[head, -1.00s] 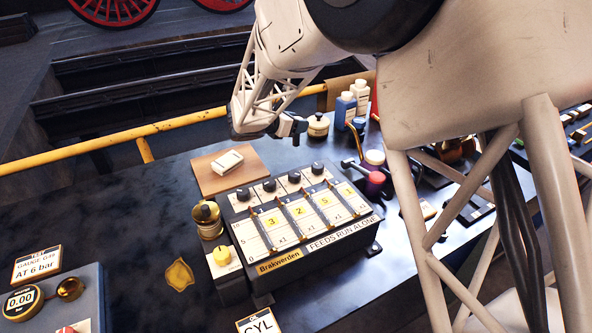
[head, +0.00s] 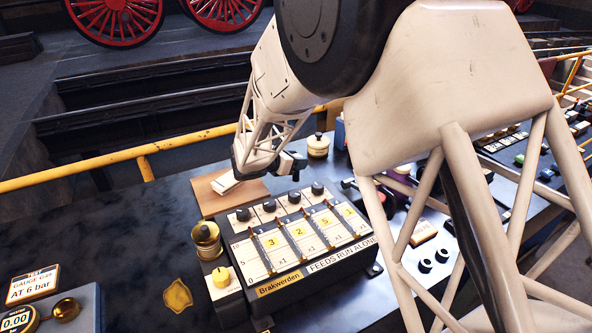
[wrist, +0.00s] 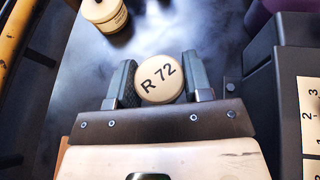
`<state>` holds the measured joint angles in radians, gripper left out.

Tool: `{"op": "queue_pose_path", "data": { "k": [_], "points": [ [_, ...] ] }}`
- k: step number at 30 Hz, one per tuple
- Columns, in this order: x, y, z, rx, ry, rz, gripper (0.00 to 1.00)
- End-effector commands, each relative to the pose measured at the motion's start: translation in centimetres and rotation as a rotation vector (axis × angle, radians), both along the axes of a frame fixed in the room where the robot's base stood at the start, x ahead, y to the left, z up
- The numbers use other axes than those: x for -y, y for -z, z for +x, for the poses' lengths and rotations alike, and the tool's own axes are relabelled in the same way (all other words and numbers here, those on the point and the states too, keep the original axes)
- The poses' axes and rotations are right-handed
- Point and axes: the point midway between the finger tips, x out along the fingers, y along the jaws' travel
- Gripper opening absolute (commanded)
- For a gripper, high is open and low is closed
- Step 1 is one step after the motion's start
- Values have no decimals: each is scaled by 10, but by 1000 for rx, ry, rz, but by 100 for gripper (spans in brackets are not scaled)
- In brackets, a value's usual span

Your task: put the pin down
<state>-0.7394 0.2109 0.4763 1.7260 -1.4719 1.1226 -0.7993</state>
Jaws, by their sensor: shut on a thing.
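The pin (wrist: 158,80) shows in the wrist view as a round cream head marked "R 72". My gripper (wrist: 157,84) is shut on it, with one dark finger on each side. The rest of the pin is hidden behind its head. In the head view my gripper (head: 294,160) is over the dark bench, behind the panel of numbered feeds and just right of the brown board. The pin cannot be made out there. I cannot tell how high it is above the bench.
The numbered panel (head: 318,262) stands in front of my gripper. A brown board (head: 212,204) with a pale block (head: 224,184) lies to the left, partly covered by my arm. A cream pot (head: 318,147) stands behind. Bare bench (head: 110,225) lies at the left.

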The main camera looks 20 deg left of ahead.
Motion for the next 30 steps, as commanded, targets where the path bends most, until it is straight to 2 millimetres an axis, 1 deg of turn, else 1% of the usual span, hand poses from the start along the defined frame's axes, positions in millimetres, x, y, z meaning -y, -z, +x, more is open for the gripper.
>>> {"op": "queue_pose_path", "data": {
  "k": [4,12,14,29,30],
  "points": [
    [0,5,0,-1,0,-1,7],
    [0,31,0,0,1,0,7],
    [0,35,0,0,1,0,7],
    [0,40,0,0,0,0,7],
    [0,40,0,0,0,0,52]
  ]
}}
